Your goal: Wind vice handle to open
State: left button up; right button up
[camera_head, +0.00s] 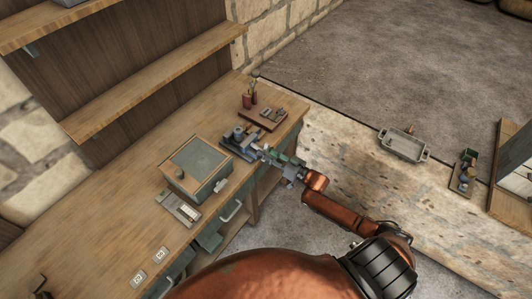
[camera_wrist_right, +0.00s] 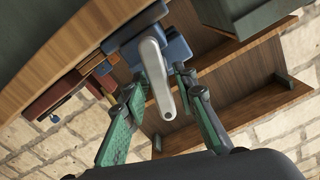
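The blue-grey vice (camera_head: 240,142) sits on the wooden bench near its front edge in the head view. In the right wrist view its pale grey handle (camera_wrist_right: 158,80) hangs as a flat lever with a small hole at its free end. My right gripper (camera_head: 265,152) is at the front of the vice. In the wrist view its green fingers (camera_wrist_right: 163,78) are apart, one on each side of the handle. A gap shows between the handle and the right finger; contact with the left finger cannot be told. My left gripper is not in view.
A green-grey box (camera_head: 198,165) stands left of the vice on the wooden bench (camera_head: 120,235). A small tray with tools (camera_head: 265,115) lies behind the vice. Shelves (camera_head: 150,92) rise along the back wall. A metal tray (camera_head: 404,144) is on a surface to the right.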

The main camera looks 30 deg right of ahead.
grip_shut()
jog(key=n, duration=0.3)
jog(key=shift+r, duration=0.25)
dwell(1.1)
jog(key=shift+o, duration=1.2)
grip_release()
jog(key=shift+w+a, duration=0.1)
